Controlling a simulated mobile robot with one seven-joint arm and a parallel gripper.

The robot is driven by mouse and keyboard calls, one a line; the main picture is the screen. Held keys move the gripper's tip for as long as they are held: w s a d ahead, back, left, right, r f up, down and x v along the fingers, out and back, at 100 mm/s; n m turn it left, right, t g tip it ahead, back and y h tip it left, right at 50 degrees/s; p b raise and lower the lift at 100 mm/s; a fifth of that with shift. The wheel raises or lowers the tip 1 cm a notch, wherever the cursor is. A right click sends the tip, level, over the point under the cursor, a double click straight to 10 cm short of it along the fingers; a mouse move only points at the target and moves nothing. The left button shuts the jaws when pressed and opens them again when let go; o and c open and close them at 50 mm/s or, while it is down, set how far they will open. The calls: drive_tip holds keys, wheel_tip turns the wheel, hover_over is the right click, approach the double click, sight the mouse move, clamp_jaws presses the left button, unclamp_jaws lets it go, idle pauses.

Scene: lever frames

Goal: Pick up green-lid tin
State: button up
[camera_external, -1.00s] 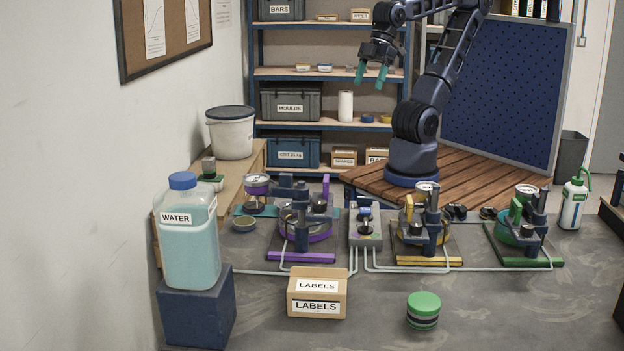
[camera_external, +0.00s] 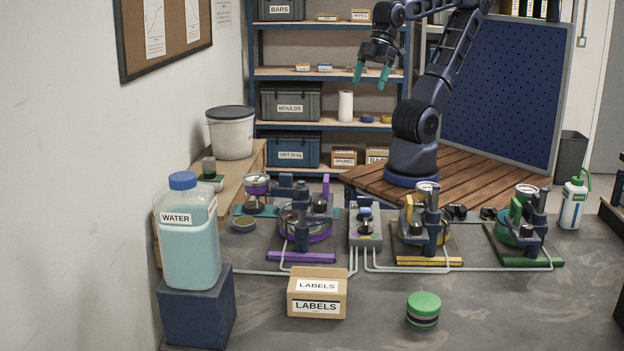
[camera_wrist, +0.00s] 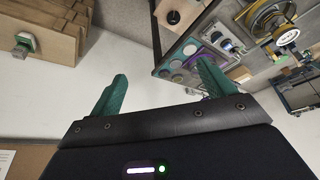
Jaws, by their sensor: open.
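The green-lid tin (camera_external: 423,310) stands upright on the grey bench at the front right, with a bright green lid and a dark body with a pale band. My gripper (camera_external: 372,74) is open and empty, high up at the back in front of the shelves, far from the tin. In the wrist view my gripper (camera_wrist: 160,90) shows two teal fingers spread wide with nothing between them. I cannot make out the tin in the wrist view.
A labels box (camera_external: 317,293) stands left of the tin. A water jug (camera_external: 190,240) sits on a dark block at left. Purple, yellow and green machine stations line the bench behind, with pale tubes before them. A white bottle (camera_external: 573,205) stands at right. The bench around the tin is clear.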

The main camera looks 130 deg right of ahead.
drive_tip(key=w+a+r+n+g, duration=0.1)
drive_tip(key=w+a+r+n, duration=0.2)
drive_tip(key=w, duration=0.5)
drive_tip(key=w+a+r+n, duration=0.25)
drive_tip(key=w+a, duration=0.25)
drive_tip(key=w, duration=0.3)
drive_tip(key=w+a+n, duration=0.2)
drive_tip(key=w+a, duration=0.4)
drive_tip(key=w, duration=0.2)
drive_tip(key=n+g, duration=0.4)
drive_tip(key=n, duration=0.6)
hover_over(425, 301)
wheel_tip(425, 301, down, 24)
drive_tip(key=shift+s+d+r, duration=0.1)
drive_tip(key=shift+s+r, duration=0.05)
drive_tip(key=shift+r, duration=0.05)
drive_tip(key=shift+w+f, duration=0.2)
drive_tip(key=shift+f, duration=4.95)
drive_tip(key=c, duration=1.1)
